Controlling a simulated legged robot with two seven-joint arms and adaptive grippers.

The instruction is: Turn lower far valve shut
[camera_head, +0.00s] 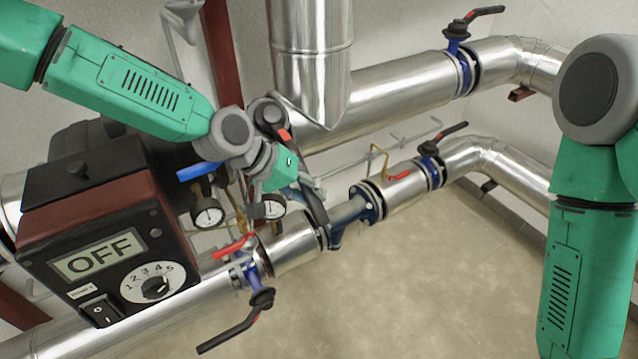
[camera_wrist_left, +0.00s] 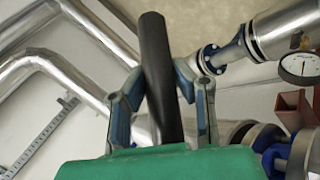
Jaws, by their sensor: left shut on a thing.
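The lower far valve (camera_head: 430,152) is blue with a black lever and sits on the lower silver pipe, right of centre in the head view. Its lever points up and to the right. My left gripper (camera_head: 302,184) is apart from this valve, to its left. It is shut on a black lever handle (camera_head: 314,204), which also shows between the fingers in the left wrist view (camera_wrist_left: 158,70).
A control box reading OFF (camera_head: 100,255) stands at left, with pressure gauges (camera_head: 207,213) beside it. A lower near valve (camera_head: 260,298) with a black lever is in front. An upper far valve (camera_head: 457,32) is above. The floor at lower right is clear.

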